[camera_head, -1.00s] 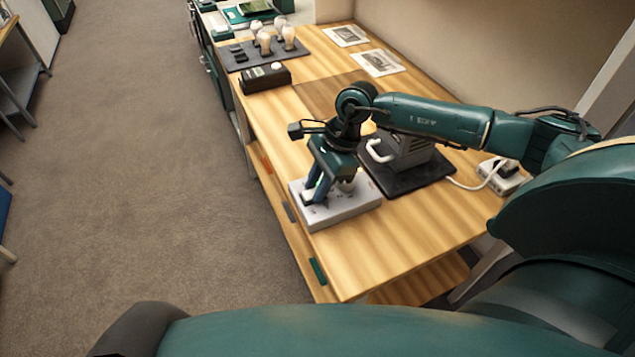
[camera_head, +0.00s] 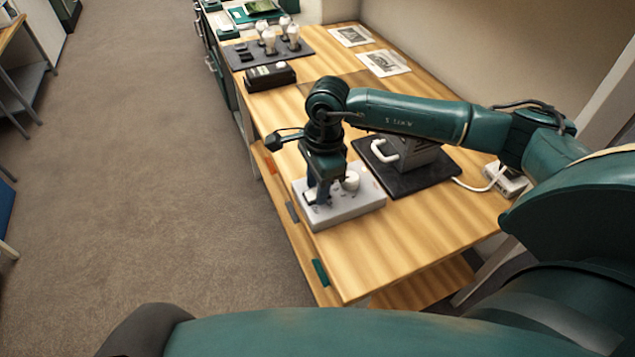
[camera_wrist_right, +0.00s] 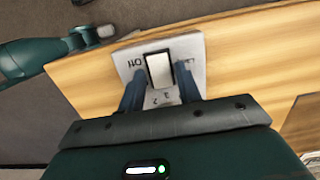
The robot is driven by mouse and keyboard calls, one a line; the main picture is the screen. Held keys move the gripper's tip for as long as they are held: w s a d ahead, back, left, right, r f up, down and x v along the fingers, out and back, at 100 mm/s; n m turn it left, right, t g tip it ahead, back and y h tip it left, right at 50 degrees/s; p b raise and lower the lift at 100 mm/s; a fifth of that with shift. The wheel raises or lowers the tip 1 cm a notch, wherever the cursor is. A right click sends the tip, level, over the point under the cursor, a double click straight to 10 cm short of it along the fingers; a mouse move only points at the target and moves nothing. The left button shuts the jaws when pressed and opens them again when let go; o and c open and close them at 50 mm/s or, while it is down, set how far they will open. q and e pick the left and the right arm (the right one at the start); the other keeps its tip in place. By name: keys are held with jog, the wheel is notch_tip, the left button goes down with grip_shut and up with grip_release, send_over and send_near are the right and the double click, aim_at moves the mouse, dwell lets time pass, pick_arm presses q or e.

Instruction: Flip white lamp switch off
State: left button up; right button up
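The grey-white control box (camera_head: 345,207) sits near the left edge of the wooden table. My right gripper (camera_head: 318,199) points down over the left end of the box. In the right wrist view its two fingers are apart, one on each side of the switch; contact cannot be told. The head view mostly hides the switch behind the fingers.
A white knob (camera_head: 351,181) stands on the box just right of the gripper. A dark mat (camera_head: 418,180) with a grey device and white handle lies behind. A black box (camera_head: 270,77) and several bulbs stand farther back. The table's front is clear.

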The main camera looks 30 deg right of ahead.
jog(key=shift+o, duration=1)
jog(key=shift+r, duration=0.1)
notch_tip(320, 180, up, 13)
jog(key=d+b, duration=0.1)
jog(key=shift+d, duration=0.15)
